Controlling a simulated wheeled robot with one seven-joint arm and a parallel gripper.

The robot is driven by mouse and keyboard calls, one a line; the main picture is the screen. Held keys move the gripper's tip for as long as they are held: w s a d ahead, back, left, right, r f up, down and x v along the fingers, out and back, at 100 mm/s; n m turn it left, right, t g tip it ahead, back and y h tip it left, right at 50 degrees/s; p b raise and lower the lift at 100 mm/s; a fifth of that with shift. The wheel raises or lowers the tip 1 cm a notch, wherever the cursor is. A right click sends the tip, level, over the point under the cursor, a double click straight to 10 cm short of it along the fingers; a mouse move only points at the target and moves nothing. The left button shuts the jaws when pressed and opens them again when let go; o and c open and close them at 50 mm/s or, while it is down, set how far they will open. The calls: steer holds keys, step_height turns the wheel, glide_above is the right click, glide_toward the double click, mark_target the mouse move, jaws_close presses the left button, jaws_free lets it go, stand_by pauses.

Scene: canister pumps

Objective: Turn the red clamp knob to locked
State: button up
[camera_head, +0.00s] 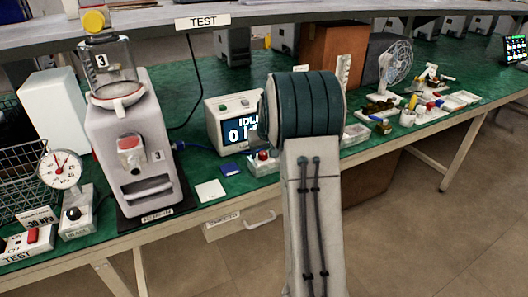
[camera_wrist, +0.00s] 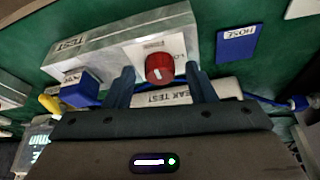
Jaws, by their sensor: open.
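The red clamp knob (camera_wrist: 160,67) is round, with a short white mark, on the white face of a pale block (camera_wrist: 125,40) marked TEST. A label starting "LO" beside it is partly hidden by a finger. My gripper (camera_wrist: 158,75) is open, with one dark blue finger on each side of the knob; contact cannot be told. In the head view a small red knob (camera_head: 262,155) shows on a low block on the bench, just left of my arm. There my arm hides the gripper.
A blue block (camera_wrist: 80,91) and a yellow part lie by the left finger. A blue HOSE card (camera_wrist: 236,44) lies at the right. In the head view, the display box (camera_head: 235,125) stands behind the knob and the canister pump (camera_head: 140,160) at left.

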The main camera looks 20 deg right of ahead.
steer(key=shift+c, duration=0.2)
steer(key=c, duration=0.9)
steer(key=shift+m, duration=0.4)
steer(key=m, duration=0.1)
steer(key=m+h+p, duration=0.1)
steer(key=shift+a+m, duration=0.2)
steer(key=shift+m, duration=0.2)
steer(key=m+h+p, duration=0.1)
steer(key=m, duration=0.1)
steer(key=m+g+h+p, duration=0.1)
steer(key=m, duration=0.2)
steer(key=shift+w+a+r+g, duration=0.1)
steer(key=shift+w+g, duration=0.1)
steer(key=shift+g, duration=0.1)
steer(key=m+g+p, duration=0.1)
steer(key=m, duration=0.4)
steer(key=shift+w+g+h+p, duration=0.15)
steer(key=shift+g+h+p, duration=0.25)
steer(key=shift+w+m+g+p, duration=0.1)
steer(key=shift+m+g+p, duration=0.8)
steer(key=shift+m, duration=1.3)
